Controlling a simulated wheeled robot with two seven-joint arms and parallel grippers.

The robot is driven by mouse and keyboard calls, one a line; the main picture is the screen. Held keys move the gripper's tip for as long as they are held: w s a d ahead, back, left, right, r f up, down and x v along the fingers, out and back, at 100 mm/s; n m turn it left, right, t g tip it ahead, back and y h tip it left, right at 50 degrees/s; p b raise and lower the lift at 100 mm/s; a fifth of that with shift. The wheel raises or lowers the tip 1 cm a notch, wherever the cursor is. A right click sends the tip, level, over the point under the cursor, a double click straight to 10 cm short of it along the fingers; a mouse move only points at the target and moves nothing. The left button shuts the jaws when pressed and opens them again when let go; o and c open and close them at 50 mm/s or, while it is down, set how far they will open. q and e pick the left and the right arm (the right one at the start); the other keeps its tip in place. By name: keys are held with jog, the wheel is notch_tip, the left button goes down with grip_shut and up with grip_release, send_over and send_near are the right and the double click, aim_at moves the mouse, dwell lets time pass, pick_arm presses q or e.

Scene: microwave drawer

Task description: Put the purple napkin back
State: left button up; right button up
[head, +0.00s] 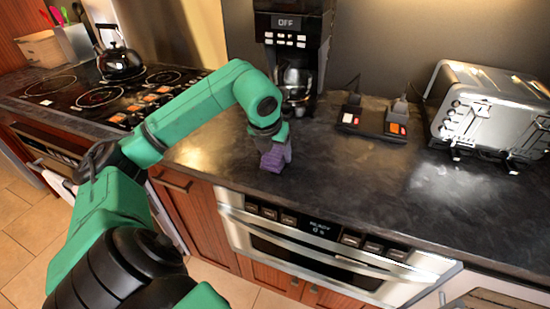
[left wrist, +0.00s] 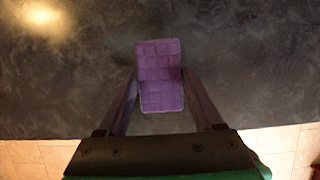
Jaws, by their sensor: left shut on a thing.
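The purple napkin (left wrist: 159,75) is a small quilted rectangle, seen from above in the left wrist view between the two fingers of my left gripper (left wrist: 161,98). In the head view, my left gripper (head: 275,158) points down near the front edge of the dark counter (head: 350,185), with the purple napkin (head: 272,162) at its fingertips. The gripper is shut on the napkin. I cannot tell whether the napkin touches the counter. My right gripper is not in view.
A coffee maker (head: 292,60) stands behind the gripper. A power strip (head: 373,122) and a toaster (head: 495,110) are to the right. A microwave drawer (head: 320,255) sits below the counter edge. A stove with a kettle (head: 119,60) is at the left.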

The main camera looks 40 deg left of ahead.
pick_arm(q)
jog(key=shift+f, duration=0.6)
jog(key=shift+f, duration=0.1)
jog(key=o, duration=1.2)
jog(key=shift+r, duration=0.4)
jog(key=p+v, duration=0.1)
jog(key=v, duration=1)
jog(key=shift+r, duration=0.25)
jog(key=shift+s+d, duration=0.1)
jog(key=shift+s, duration=0.05)
